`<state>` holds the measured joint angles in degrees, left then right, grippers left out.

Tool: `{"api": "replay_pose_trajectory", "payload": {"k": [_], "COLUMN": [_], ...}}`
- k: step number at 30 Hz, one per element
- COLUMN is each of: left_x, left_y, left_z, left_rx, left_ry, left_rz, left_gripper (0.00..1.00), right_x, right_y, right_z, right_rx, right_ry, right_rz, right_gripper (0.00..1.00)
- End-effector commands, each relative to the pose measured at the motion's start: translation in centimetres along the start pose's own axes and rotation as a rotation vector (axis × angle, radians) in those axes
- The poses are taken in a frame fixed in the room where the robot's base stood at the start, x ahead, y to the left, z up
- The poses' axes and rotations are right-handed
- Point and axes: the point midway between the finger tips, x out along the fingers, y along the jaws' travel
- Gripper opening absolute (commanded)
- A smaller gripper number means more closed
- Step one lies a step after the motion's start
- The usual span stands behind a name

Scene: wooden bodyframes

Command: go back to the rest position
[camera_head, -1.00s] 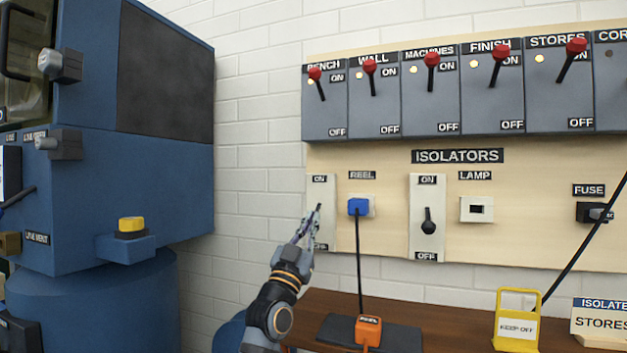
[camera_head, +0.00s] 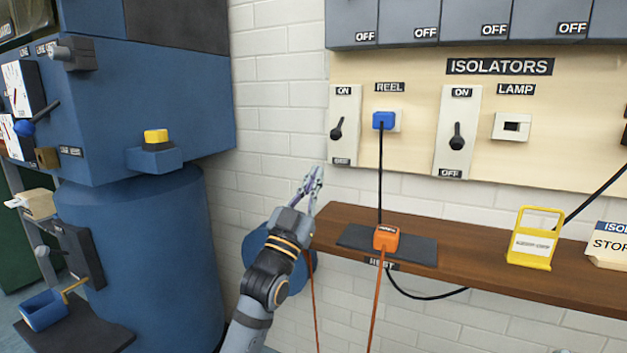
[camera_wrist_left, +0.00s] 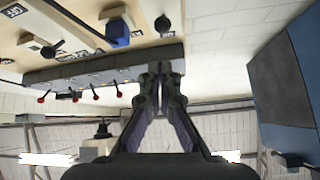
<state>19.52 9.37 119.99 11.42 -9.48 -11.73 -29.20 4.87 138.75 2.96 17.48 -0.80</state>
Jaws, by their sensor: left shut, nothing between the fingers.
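My left gripper (camera_head: 313,182) is shut and empty. In the head view it points up in front of the white brick wall, below and left of the reel isolator switch (camera_head: 337,132) and apart from it. It is just above the left end of the wooden shelf (camera_head: 470,252). In the left wrist view the gripper's fingers (camera_wrist_left: 158,75) lie close together at their tips with nothing between them. My right gripper is not in view.
A large blue machine (camera_head: 150,90) with a yellow button (camera_head: 156,136) stands at the left. The isolator board (camera_head: 420,105) is on the wall at the right. An orange reel plug block (camera_head: 386,238) and a yellow keep-off sign (camera_head: 533,240) stand on the shelf. Brick wall shows bare between machine and board.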

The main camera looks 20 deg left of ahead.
Motion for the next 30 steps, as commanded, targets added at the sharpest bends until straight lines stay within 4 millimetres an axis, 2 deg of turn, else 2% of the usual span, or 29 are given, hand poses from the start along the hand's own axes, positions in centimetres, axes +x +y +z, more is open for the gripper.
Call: {"api": "replay_pose_trajectory", "payload": {"k": [17,20,24,30], "left_x": [-0.7,-3.2,-10.2,-17.7], "left_y": [0.1,1.0,2.8,4.3], "left_z": [0.3,2.5,6.7,9.3], "left_rx": [-0.003,-0.026,-0.084,-0.142], "left_ry": [-0.006,-0.056,-0.18,-0.307], "left_rz": [0.001,0.007,0.015,0.013], "left_gripper": [0.0,0.0,0.0,0.0], "right_x": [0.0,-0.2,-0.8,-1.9], "right_y": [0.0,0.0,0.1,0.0], "right_z": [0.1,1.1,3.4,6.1], "right_rx": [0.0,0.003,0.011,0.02], "right_ry": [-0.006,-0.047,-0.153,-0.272], "right_rz": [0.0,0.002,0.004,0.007], "right_gripper": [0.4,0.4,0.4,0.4]}}
